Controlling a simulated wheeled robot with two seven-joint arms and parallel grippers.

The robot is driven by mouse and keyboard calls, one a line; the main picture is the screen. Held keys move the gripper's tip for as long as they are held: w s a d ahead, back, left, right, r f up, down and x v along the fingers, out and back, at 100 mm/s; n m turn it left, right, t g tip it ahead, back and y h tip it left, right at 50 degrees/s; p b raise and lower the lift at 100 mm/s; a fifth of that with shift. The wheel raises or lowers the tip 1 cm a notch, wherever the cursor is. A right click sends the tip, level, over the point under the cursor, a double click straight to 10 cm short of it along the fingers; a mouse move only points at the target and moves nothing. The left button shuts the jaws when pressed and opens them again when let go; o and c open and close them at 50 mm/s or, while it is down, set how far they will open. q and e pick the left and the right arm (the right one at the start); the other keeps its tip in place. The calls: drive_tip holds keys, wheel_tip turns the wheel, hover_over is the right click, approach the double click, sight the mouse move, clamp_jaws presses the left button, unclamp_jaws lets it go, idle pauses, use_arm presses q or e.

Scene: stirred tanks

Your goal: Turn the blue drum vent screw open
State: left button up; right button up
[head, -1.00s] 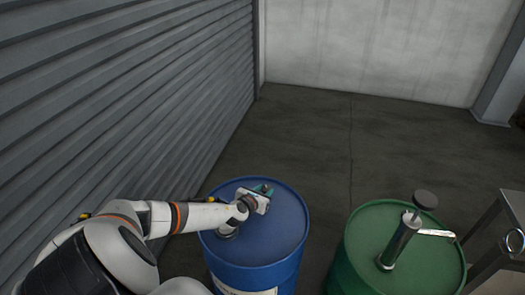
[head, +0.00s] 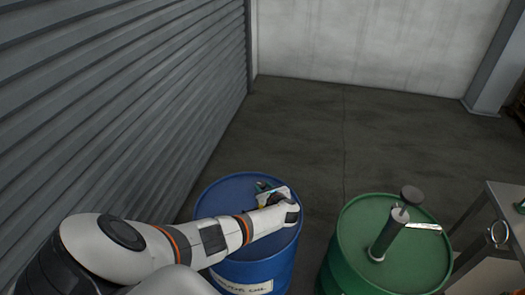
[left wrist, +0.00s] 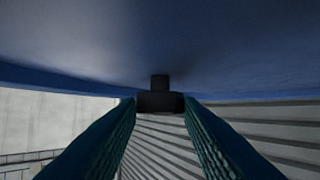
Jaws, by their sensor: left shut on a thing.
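The blue drum (head: 225,193) stands upright at the lower middle of the head view, with part of its lid behind my arm. My left gripper (head: 264,187) is low over the far part of the lid, its teal fingers small in this view. In the left wrist view the drum lid (left wrist: 160,40) fills the top. The dark vent screw (left wrist: 160,101), a short stem on a wider block, sits between the two finger pads of my left gripper (left wrist: 160,108). The gripper is shut on it. In the head view the screw is hidden by the gripper. My right gripper is not in view.
A green drum (head: 350,228) stands to the right, with an upright pump (head: 390,235) and a lever handle (head: 424,226) on its lid. A metal table (head: 500,205) is at the right edge. A ribbed shutter wall (head: 110,100) runs along the left. The floor beyond the drums is clear.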

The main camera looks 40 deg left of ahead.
use_arm(q)
drive_tip(key=shift+w+a+r+n+g+y+b, duration=0.1)
drive_tip(key=shift+w+n+g+y+b, duration=0.1)
drive_tip(key=shift+n+g+b, duration=0.2)
drive_tip(key=shift+w+r+n+g+y+b, duration=0.1)
drive_tip(key=shift+n+g+y+b, duration=0.15)
drive_tip(key=shift+n+g, duration=0.25)
drive_tip(key=o, duration=1)
drive_tip(key=shift+c, duration=0.2)
drive_tip(key=shift+f, duration=0.1)
drive_tip(key=shift+s, duration=0.1)
drive_tip(key=shift+d, duration=0.45)
drive_tip(key=p+v, duration=0.2)
drive_tip(key=v, duration=0.9)
drive_tip(key=shift+d+r, duration=0.1)
drive_tip(key=shift+r, duration=0.15)
